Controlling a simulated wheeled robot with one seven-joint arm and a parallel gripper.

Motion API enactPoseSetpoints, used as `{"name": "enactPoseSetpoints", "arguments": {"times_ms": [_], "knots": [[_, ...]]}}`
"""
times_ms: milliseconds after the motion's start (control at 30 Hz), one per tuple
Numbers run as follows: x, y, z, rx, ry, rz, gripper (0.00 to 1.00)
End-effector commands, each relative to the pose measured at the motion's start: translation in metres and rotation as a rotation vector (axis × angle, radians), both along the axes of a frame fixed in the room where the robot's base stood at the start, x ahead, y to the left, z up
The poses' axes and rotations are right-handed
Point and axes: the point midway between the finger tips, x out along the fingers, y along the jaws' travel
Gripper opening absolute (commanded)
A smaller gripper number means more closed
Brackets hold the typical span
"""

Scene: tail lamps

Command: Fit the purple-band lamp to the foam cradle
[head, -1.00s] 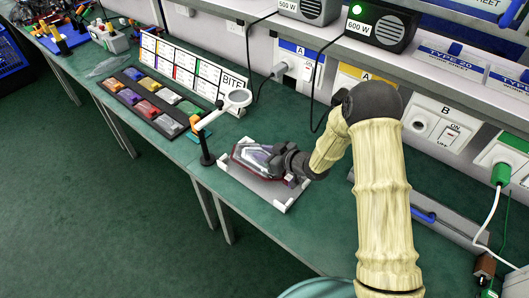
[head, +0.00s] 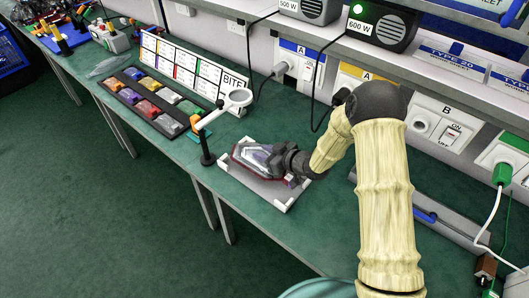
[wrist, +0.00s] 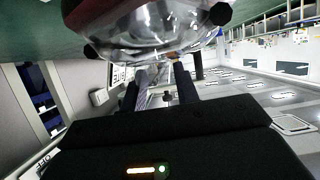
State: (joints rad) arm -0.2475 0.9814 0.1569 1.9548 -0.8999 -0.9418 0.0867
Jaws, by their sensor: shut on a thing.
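The lamp (head: 252,157) has a clear lens and a dark red rim, and a small purple patch (head: 290,181) shows at its near right end. It lies over the white foam cradle (head: 284,206), between its corner pieces. I cannot tell whether it is fully seated. My gripper (head: 282,161) is shut on the lamp from the right and hides part of it. In the wrist view, the lamp's clear lens (wrist: 165,28) fills the top, beyond my dark fingers. The contact between fingers and lamp is partly hidden.
A magnifier on a black post (head: 206,145) stands just left of the cradle. A dark tray of coloured packets (head: 150,103) and a labelled chart board (head: 185,65) are farther left. A grey rail with a blue handle (head: 425,215) lies to the right. The bench's front edge is close to the cradle.

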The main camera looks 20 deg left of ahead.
Motion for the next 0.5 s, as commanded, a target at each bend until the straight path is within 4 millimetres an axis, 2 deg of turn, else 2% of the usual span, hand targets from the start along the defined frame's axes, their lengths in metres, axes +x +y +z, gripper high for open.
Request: {"name": "enactPoseSetpoints", "arguments": {"times_ms": [500], "knots": [[0.000, 0.000, -0.012, 0.002, -0.001, 0.000, 0.00]]}}
